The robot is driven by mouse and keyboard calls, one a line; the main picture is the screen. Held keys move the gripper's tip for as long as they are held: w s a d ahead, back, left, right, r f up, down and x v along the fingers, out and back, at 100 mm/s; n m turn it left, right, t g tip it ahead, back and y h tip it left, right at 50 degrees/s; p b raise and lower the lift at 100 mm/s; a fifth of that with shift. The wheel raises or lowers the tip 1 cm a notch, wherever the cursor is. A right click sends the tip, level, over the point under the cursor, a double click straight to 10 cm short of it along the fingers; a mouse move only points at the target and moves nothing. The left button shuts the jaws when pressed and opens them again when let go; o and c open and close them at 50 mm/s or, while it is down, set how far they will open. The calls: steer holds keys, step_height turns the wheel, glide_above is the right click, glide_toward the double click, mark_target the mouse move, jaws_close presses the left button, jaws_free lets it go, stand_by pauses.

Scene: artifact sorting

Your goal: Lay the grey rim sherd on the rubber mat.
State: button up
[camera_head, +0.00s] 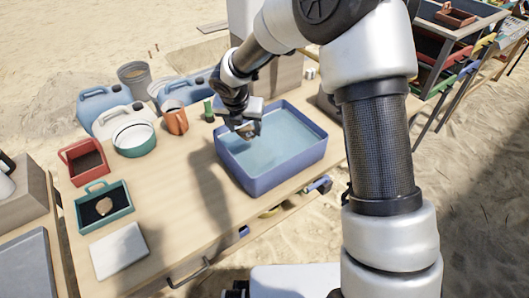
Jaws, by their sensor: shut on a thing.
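My gripper (246,130) is above the blue water basin (262,185), near its back left part, pointing down. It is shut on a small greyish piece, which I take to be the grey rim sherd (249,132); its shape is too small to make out. The piece appears over the water; whether it touches the surface I cannot tell. A dark grey flat sheet (27,272) at the lower left may be the rubber mat, but I cannot be sure.
A green tray (127,209) holds a tan sherd (104,205). A red tray (66,158), pale flat slab (119,250), white-and-teal bowl (134,140), orange mug (176,121) and blue jerrycan (98,103) stand on the wooden table (175,200). Bare wood lies left of the basin.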

steer(key=shift+w+d, duration=0.1)
steer(key=shift+d, duration=0.3)
steer(key=shift+d+f, duration=0.2)
steer(key=shift+f, duration=0.05)
step_height(320, 180, down, 9)
steer(key=b, duration=0.3)
steer(key=shift+f, duration=0.1)
steer(key=shift+f+b, duration=0.15)
steer(key=shift+b, duration=0.15)
steer(key=o, duration=1)
steer(key=shift+o, duration=0.2)
